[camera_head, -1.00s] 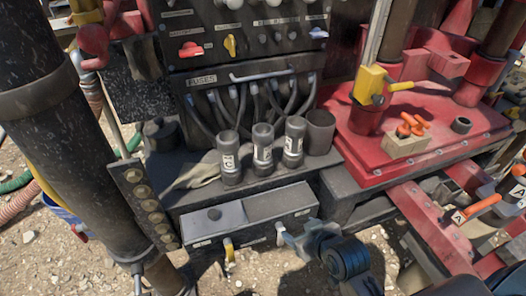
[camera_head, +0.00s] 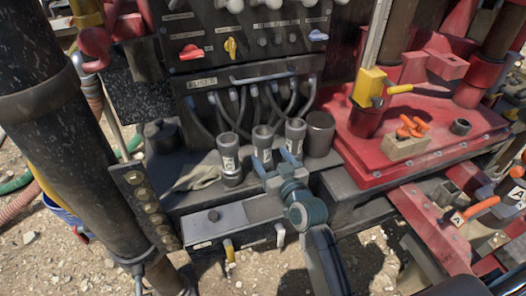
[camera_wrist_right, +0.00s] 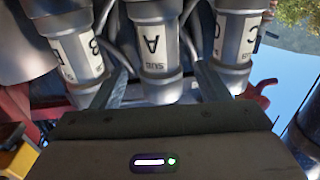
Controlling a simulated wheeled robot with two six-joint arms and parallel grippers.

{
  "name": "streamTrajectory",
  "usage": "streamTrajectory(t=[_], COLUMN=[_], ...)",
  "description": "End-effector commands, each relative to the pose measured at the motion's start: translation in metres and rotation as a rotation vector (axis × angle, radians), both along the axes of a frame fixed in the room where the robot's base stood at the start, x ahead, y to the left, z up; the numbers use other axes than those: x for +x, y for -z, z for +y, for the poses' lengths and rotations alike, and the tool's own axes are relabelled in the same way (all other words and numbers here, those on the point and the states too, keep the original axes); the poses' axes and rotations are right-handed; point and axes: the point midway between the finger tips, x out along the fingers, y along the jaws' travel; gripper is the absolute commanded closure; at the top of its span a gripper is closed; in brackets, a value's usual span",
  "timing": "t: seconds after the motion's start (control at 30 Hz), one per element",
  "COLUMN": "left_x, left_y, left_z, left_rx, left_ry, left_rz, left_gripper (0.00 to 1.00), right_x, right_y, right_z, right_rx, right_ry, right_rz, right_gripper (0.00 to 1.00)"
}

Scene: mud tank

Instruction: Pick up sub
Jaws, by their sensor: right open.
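Three dark grey cylindrical subs with white labels stand upright in a row on the dark ledge: sub C (camera_head: 230,160) at left, sub A (camera_head: 263,139) in the middle, sub B (camera_head: 295,136) at right. My right gripper (camera_head: 275,162) is open in front of sub A and hides its lower part. In the right wrist view sub A (camera_wrist_right: 152,40) reads "SUB A" and lies between the two fingers (camera_wrist_right: 160,85), with sub B (camera_wrist_right: 72,45) to the left and sub C (camera_wrist_right: 232,35) to the right. Whether the fingers touch any sub cannot be told. My left gripper is not in view.
A wider dark open cup (camera_head: 319,135) stands right of sub B. Behind is the fuse panel (camera_head: 205,78) with hanging cables. A grey box (camera_head: 225,222) sits in front of the ledge. A red platform (camera_head: 445,150) lies to the right, and a thick dark post stands at left.

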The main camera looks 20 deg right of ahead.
Motion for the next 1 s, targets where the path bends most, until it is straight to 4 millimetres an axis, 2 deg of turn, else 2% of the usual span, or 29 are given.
streamTrajectory(t=[0.17,0.5,0.77,0.8,1.0], left_x=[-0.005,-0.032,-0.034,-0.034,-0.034], left_y=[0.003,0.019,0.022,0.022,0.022], left_z=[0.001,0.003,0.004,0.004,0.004], left_rx=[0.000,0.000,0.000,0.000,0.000], left_ry=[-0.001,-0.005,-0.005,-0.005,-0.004], left_rz=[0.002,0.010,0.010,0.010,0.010], left_gripper=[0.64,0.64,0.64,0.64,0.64], right_x=[0.013,0.057,0.060,0.060,0.060], right_y=[0.000,0.003,0.004,0.004,0.004], right_z=[0.002,0.007,0.007,0.007,0.007], right_rx=[0.000,0.000,0.000,0.000,0.000], right_ry=[0.000,-0.001,0.000,0.000,0.000], right_rz=[0.001,0.001,0.001,0.001,0.002], right_gripper=[0.31,0.31,0.31,0.33,0.73])
